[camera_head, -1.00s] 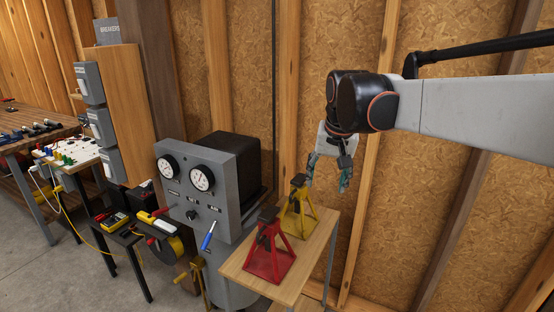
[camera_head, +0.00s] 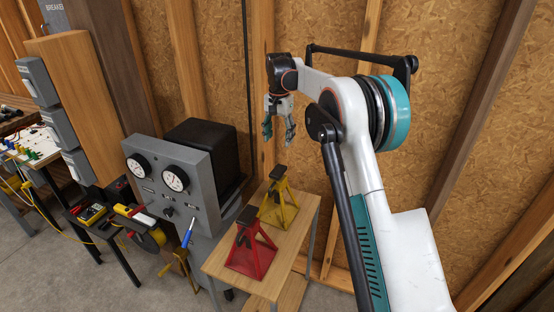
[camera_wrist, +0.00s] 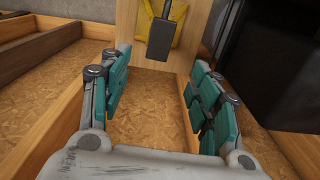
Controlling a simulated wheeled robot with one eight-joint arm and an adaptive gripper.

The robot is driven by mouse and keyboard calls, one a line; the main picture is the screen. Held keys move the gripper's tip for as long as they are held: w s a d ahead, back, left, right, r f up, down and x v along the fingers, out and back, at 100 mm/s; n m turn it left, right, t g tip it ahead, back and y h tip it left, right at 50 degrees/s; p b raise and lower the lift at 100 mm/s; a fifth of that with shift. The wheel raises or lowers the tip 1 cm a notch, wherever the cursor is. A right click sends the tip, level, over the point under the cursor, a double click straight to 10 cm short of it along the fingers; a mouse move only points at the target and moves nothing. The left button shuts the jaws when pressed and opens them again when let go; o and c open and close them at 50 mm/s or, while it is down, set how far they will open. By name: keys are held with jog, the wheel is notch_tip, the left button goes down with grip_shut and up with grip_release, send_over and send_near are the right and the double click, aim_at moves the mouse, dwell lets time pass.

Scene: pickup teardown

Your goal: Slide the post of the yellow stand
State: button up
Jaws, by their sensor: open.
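The yellow stand (camera_head: 279,207) stands upright at the back of a small wooden table. Its dark post top (camera_head: 278,173) rises above the yellow legs. In the wrist view the dark post top (camera_wrist: 161,38) shows from above, with part of the yellow base (camera_wrist: 162,22) around it, near the upper edge. My gripper (camera_head: 279,138) points down, above the stand's level. Its teal fingers are spread wide in the wrist view (camera_wrist: 160,105), with nothing between them. The post lies beyond the fingertips, apart from them.
A red stand (camera_head: 251,252) stands in front of the yellow one on the wooden table (camera_head: 284,272). A grey gauge panel (camera_head: 173,185) with a black box (camera_head: 205,150) stands close at the left. The wood-panelled wall (camera_head: 221,60) is behind.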

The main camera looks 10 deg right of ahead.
aim_at(278, 170)
jog(key=f+b, duration=0.2)
jog(key=f, duration=1.2)
jog(key=shift+w, duration=0.2)
grip_shut()
notch_tip(278, 170, up, 9)
jog(key=p, duration=0.3)
jog(key=shift+r, duration=0.15)
